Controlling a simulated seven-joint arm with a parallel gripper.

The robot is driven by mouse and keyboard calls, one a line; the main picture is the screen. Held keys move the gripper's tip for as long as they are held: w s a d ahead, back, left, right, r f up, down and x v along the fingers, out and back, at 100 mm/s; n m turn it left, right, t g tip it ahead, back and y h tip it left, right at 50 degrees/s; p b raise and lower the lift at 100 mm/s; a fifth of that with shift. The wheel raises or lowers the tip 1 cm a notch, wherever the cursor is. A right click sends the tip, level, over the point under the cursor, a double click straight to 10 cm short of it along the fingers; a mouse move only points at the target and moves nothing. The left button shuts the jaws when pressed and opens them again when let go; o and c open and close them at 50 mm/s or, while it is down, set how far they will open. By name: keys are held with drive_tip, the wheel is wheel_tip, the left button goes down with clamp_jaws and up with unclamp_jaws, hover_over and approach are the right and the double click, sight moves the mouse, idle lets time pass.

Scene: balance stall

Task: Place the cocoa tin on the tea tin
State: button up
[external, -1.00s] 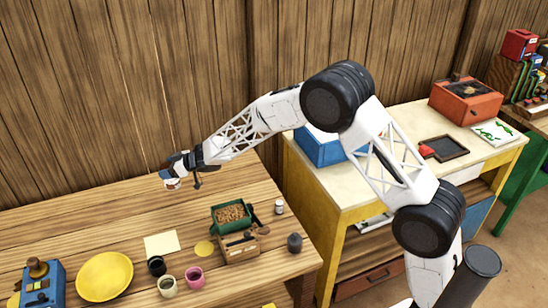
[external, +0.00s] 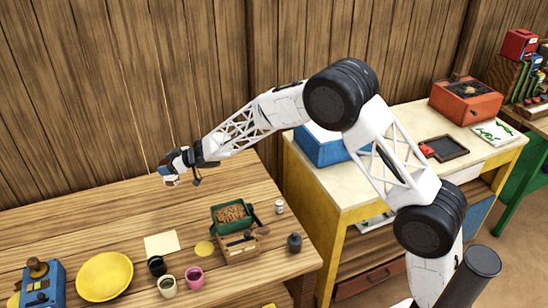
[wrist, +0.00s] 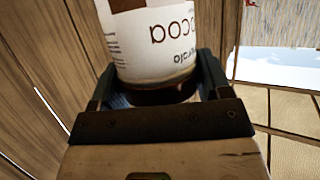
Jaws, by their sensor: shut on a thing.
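The cocoa tin (wrist: 160,45), white and brown with "cocoa" lettering, is between the two fingers of my gripper (wrist: 156,82) in the wrist view. My gripper (external: 172,164) is shut on it. In the external view the cocoa tin (external: 171,181) shows small and white, held in the air above the back of the wooden table. The tin's lettering is upside down in the wrist view. I cannot pick out a tea tin with certainty; no tea label is readable.
The wooden table (external: 95,220) holds a yellow plate (external: 104,277), several cups, a green box (external: 236,214) with brown contents, a small white jar (external: 279,207) and a dark jar (external: 294,243). A pale paper (external: 161,243) lies mid-table. The table's back left is clear.

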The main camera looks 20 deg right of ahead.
wheel_tip(320, 180, up, 17)
drive_tip(key=w+d+m+t+h, duration=0.1)
drive_tip(key=w+d, duration=0.2)
drive_tip(key=d, duration=1)
drive_tip(key=w+d+m+t, duration=0.1)
drive_tip(key=w+d, duration=0.1)
drive_tip(key=d, duration=1.1)
drive_tip(key=w+d+m+t+h, duration=0.1)
drive_tip(key=w+d, duration=0.2)
drive_tip(key=d, duration=1)
drive_tip(key=s+d+m+t+h, duration=0.1)
drive_tip(key=s+d, duration=0.3)
drive_tip(key=d, duration=1.2)
drive_tip(key=s+d+m+h, duration=0.1)
drive_tip(key=s+d, duration=0.3)
drive_tip(key=d, duration=1.2)
drive_tip(key=s+d+m+t+h, duration=0.1)
drive_tip(key=s+d, duration=0.5)
drive_tip(key=d, duration=0.4)
drive_tip(key=s+d+m+t+h, duration=0.1)
drive_tip(key=s+d, duration=0.6)
drive_tip(key=d, duration=0.3)
wheel_tip(320, 180, down, 5)
drive_tip(key=shift+f, duration=0.1)
